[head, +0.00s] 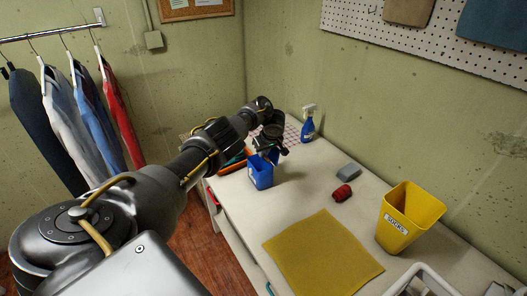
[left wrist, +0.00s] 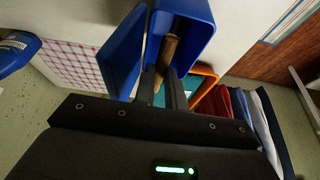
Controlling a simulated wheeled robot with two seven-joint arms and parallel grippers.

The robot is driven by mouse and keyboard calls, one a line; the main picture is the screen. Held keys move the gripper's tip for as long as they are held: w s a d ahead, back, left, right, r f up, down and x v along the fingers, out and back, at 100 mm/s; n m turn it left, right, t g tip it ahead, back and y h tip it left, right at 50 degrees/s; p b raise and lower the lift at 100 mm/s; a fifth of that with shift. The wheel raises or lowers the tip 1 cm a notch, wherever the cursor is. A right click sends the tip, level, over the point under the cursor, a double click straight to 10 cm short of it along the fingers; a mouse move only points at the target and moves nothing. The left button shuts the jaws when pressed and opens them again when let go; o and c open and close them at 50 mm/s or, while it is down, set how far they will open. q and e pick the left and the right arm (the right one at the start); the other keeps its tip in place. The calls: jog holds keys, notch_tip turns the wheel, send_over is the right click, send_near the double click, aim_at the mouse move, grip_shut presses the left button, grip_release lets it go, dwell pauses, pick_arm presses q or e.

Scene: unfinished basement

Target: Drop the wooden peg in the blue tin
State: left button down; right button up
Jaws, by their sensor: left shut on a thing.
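The blue tin (head: 262,176) stands open on the far left part of the table in the head view. In the left wrist view the tin (left wrist: 198,28) fills the top middle, with a blue panel beside it that looks like its lid. My left gripper (head: 271,155) is at the tin's mouth, at the end of the outstretched arm. In the left wrist view the gripper (left wrist: 163,88) is shut on the brown wooden peg (left wrist: 169,48), whose far end shows against the tin's opening. How deep the peg reaches is unclear. My right gripper is not in view.
An orange tray (head: 234,161) lies left of the tin. A blue spray bottle (head: 308,124) and red-checked cloth (head: 292,133) are behind. A grey block (head: 348,171), red bundle (head: 342,192), yellow bin (head: 410,215) and yellow mat (head: 322,255) are to the right and nearer.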

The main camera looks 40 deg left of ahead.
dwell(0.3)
pick_arm(q)
jog(key=c, duration=1.4)
grip_release()
jog(key=shift+o, duration=0.2)
jog(key=p+v, duration=0.4)
jog(key=v, duration=0.7)
jog(key=shift+p, duration=0.3)
jog(key=shift+f, duration=0.1)
